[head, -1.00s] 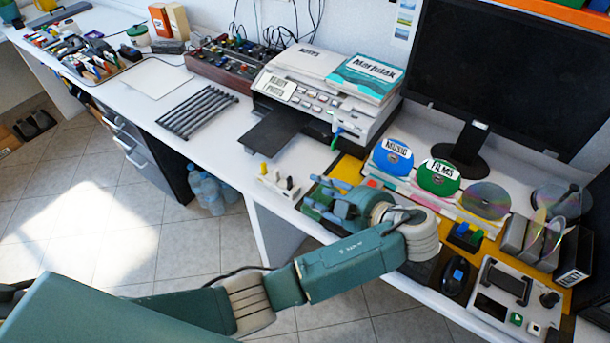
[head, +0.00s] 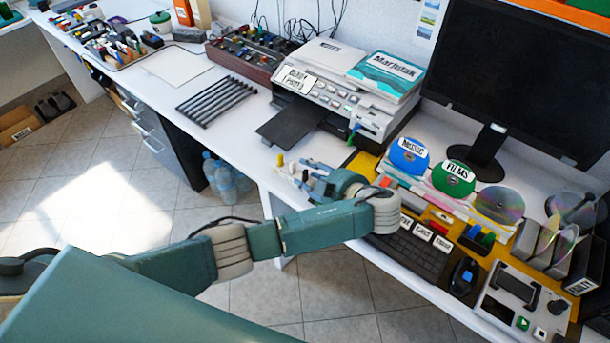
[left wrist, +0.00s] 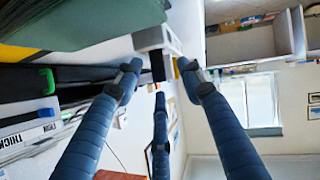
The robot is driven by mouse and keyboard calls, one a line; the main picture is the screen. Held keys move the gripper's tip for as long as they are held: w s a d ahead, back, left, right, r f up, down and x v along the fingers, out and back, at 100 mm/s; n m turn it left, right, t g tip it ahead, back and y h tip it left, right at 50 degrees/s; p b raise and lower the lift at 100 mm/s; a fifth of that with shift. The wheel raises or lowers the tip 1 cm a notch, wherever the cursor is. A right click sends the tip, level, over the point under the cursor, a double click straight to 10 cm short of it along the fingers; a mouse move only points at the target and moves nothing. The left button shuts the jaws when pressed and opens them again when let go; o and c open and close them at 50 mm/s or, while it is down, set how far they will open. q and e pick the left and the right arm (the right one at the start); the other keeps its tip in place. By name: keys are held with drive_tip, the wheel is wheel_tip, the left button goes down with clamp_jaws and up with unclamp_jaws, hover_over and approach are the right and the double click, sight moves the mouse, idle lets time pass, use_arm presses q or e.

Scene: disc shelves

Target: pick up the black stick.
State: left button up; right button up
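The black stick (left wrist: 158,68) stands out from a white holder (left wrist: 158,38) in the left wrist view, with a yellow stick (left wrist: 177,68) beside it. My left gripper (left wrist: 160,78) is open; its blue fingers are spread on either side of the black stick, with a third finger below. I see no contact with the stick. In the head view my left gripper (head: 312,176) is over the white holder near the table's front edge. It partly covers the holder there, and the yellow stick (head: 280,160) shows at its left. My right gripper is not in view.
A printer (head: 335,100) with a dark tray (head: 290,124) stands behind the holder. Several dark rods (head: 217,101) lie to the left. A keyboard (head: 408,250), discs (head: 409,155) and a monitor (head: 510,75) are to the right. The table between rods and holder is clear.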

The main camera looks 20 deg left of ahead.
use_arm(q)
drive_tip(key=c, duration=0.8)
